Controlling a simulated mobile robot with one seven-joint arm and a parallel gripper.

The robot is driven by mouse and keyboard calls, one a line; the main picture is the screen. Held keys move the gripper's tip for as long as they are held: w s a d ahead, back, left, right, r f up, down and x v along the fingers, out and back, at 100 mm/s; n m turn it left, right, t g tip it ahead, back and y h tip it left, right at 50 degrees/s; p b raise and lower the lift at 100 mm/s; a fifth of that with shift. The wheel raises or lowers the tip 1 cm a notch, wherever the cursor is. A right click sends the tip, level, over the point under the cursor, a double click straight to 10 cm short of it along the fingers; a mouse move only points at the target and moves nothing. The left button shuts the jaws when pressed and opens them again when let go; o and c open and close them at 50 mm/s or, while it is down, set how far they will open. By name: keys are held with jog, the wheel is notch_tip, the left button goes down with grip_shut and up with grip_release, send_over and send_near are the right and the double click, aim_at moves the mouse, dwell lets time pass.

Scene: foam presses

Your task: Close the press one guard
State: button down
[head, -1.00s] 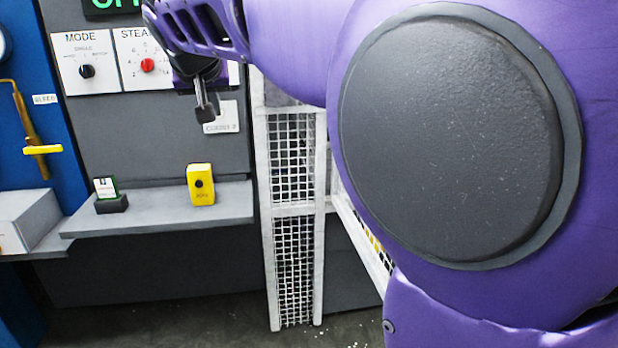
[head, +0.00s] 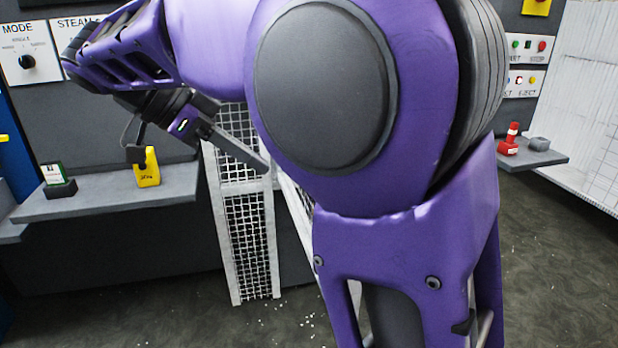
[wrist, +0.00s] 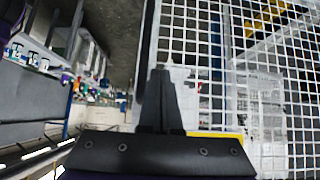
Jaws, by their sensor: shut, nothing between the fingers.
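The press guard is white-framed wire mesh (head: 232,250) left of centre in the head view. A narrow upright mesh section shows, and a second section runs back to the right behind my arm, mostly hidden. I cannot tell how far the guard stands open. My gripper (head: 258,165) is shut and empty, with its fingers slanting down right in front of the upper mesh. In the wrist view the closed fingertips (wrist: 157,76) lie beside or over the frame edge of the mesh (wrist: 288,80), which fills the right side. Contact cannot be told.
A grey shelf (head: 95,197) on the left carries a yellow box (head: 147,170) and a small green-and-white item (head: 55,178). Another shelf (head: 548,157) on the right holds a red item (head: 510,140). Open floor (head: 560,270) lies at right.

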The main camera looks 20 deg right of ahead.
jog(key=d+r+x, duration=0.2)
jog(key=x, duration=1.1)
jog(key=shift+s+r+b, duration=0.2)
jog(key=shift+s+b, duration=0.1)
jog(key=shift+b, duration=0.05)
jog(key=shift+d, duration=0.15)
